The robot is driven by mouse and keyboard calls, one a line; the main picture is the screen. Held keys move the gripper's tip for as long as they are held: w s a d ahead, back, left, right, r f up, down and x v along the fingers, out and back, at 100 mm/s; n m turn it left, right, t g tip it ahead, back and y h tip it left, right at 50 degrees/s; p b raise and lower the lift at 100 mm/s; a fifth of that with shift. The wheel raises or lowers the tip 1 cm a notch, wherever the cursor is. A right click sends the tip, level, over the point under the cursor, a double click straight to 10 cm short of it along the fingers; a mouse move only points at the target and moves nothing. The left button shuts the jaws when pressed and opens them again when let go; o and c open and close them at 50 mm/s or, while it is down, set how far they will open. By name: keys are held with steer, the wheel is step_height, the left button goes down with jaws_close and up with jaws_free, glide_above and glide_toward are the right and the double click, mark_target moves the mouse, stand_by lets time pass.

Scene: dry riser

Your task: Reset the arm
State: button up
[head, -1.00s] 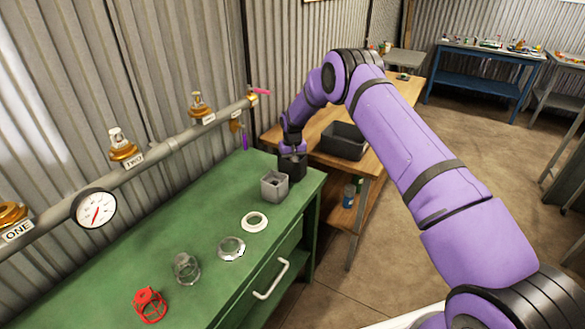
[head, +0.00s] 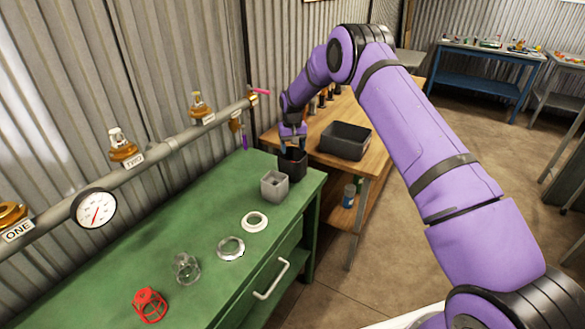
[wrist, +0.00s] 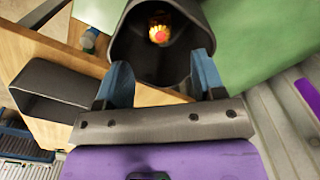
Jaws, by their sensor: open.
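My gripper (head: 292,146) is at the far end of the green bench, just above a black square bin (head: 293,162). In the wrist view my gripper (wrist: 160,75) has its two blue fingers wide apart with nothing between them. The black bin (wrist: 190,62) opens in front of the fingers. A small orange and red piece (wrist: 160,30) lies inside the bin, apart from the fingers. My arm reaches across from the right.
The green bench (head: 110,258) holds a grey square bin (head: 274,186), a white ring (head: 255,222), a metal ring (head: 231,248), a clear glass (head: 187,269) and a red cage (head: 149,305). A pipe with a gauge (head: 94,208) runs along the wall. A dark tray (head: 345,140) sits on the wooden table.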

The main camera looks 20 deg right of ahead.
steer(key=s+d+r+t, duration=0.1)
steer(key=s+r, duration=0.2)
steer(key=r, duration=0.7)
steer(key=s+d+r, duration=0.1)
steer(key=s+r, duration=0.3)
steer(key=r, duration=0.7)
steer(key=s+d+r+t, duration=0.1)
steer(key=s+d+r, duration=0.1)
steer(key=s+r, duration=1.2)
steer(key=s+d+r+t, duration=0.1)
steer(key=s+r, duration=0.2)
steer(key=s, duration=0.7)
steer(key=s+d+r+t, duration=0.1)
steer(key=s+r, duration=0.3)
steer(key=s, duration=0.6)
steer(key=s+f+t, duration=0.1)
steer(key=s+f, duration=0.2)
steer(key=s, duration=1.3)
steer(key=shift+d+f, duration=0.4)
steer(key=shift+d, duration=0.05)
